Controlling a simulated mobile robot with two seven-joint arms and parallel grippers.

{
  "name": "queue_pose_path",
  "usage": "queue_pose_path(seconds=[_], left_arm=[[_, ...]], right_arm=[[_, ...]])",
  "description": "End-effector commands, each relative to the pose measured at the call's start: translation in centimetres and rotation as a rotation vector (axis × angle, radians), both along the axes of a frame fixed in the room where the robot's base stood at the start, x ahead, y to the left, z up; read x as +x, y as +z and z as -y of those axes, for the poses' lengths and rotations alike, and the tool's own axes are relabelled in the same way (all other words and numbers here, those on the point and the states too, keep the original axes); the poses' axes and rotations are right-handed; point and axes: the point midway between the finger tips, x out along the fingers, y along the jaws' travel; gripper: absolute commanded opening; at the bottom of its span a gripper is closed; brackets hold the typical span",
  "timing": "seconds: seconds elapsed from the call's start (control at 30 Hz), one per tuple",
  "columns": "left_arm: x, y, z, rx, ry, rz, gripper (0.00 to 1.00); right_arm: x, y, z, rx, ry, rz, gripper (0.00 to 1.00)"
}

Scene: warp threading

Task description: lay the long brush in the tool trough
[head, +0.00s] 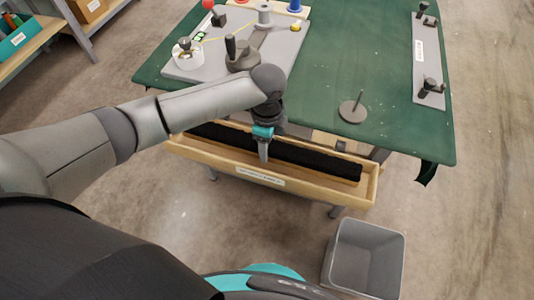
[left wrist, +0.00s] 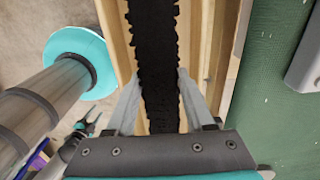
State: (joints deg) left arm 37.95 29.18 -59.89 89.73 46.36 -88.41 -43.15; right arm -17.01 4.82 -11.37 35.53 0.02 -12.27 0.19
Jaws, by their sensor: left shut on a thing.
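The long brush (head: 315,161) is a black bristly bar. It lies lengthwise within the outline of the wooden tool trough (head: 330,190) along the table's front edge. My left gripper (head: 264,155) points down at the brush near its middle. In the left wrist view the fingers (left wrist: 157,85) are shut on the brush (left wrist: 156,35), one on each side, with the trough's wooden walls (left wrist: 113,40) running along both sides. Whether the brush rests on the trough floor or hangs just above it I cannot tell.
The green table (head: 330,60) stands behind the trough. It holds a grey board (head: 190,68) with spools and knobs, a round base with a peg (head: 352,110), and a grey plate (head: 428,60) at right. A grey bin (head: 367,258) stands on the floor, front right.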

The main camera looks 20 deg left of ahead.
Motion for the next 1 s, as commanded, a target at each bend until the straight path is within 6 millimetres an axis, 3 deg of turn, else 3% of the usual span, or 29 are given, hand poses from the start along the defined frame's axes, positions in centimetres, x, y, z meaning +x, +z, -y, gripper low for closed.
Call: queue_pose_path(seconds=[0.2,0.37,0.6,0.63,0.73,1.0], left_arm=[[0.0,-3.5,0.1,0.000,0.000,-0.001,0.00],[0.0,-3.6,0.0,0.000,0.000,0.001,0.00],[0.0,-3.9,0.0,0.000,0.000,0.000,0.00],[0.0,-3.9,0.0,0.001,0.000,-0.001,0.57],[-0.1,-3.9,0.0,0.001,0.000,-0.001,0.66],[0.0,-3.7,0.0,0.000,0.000,0.000,0.66]], right_arm=[[1.6,-1.3,1.6,-0.019,-0.003,0.026,0.50],[2.8,-1.1,1.9,-0.023,-0.004,0.045,0.50],[2.7,-1.1,1.9,-0.022,-0.004,0.044,0.50],[2.6,-1.1,1.9,-0.022,-0.004,0.043,0.50],[2.4,-1.1,1.8,-0.021,-0.004,0.039,0.50],[2.2,-1.1,1.5,-0.018,-0.004,0.036,0.50]])
